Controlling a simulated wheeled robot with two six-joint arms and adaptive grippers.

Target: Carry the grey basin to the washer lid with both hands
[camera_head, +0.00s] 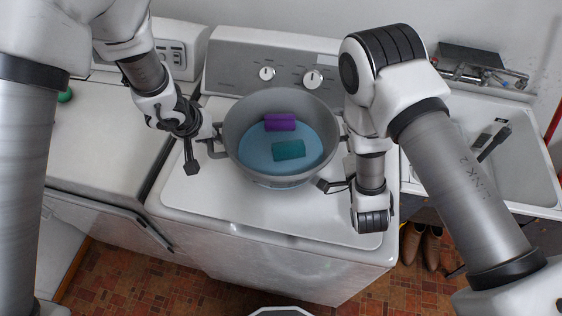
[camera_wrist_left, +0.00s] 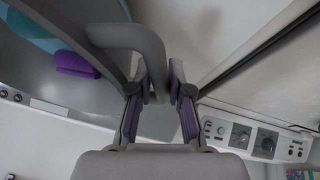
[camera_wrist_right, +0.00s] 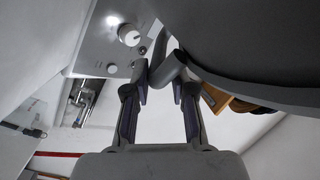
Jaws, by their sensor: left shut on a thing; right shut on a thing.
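The grey basin (camera_head: 234,122) is upright over the white washer lid (camera_head: 215,195). I cannot tell whether its base touches the lid. Its blue inside holds a purple block (camera_head: 280,122) and a teal block (camera_head: 288,150). My left gripper (camera_head: 207,143) is shut on the basin's left handle; the left wrist view shows the handle (camera_wrist_left: 140,38) between the fingers (camera_wrist_left: 158,92). My right gripper (camera_wrist_right: 165,90) is shut on the opposite handle (camera_wrist_right: 168,68) in the right wrist view. In the head view my right arm partly hides that grip.
The washer's control panel with knobs (camera_head: 313,78) stands behind the basin. A second white appliance (camera_head: 100,135) is at left. A sink (camera_head: 510,165) with a tap is at right. Brown shoes (camera_head: 431,245) stand on the tiled floor. The lid's front is clear.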

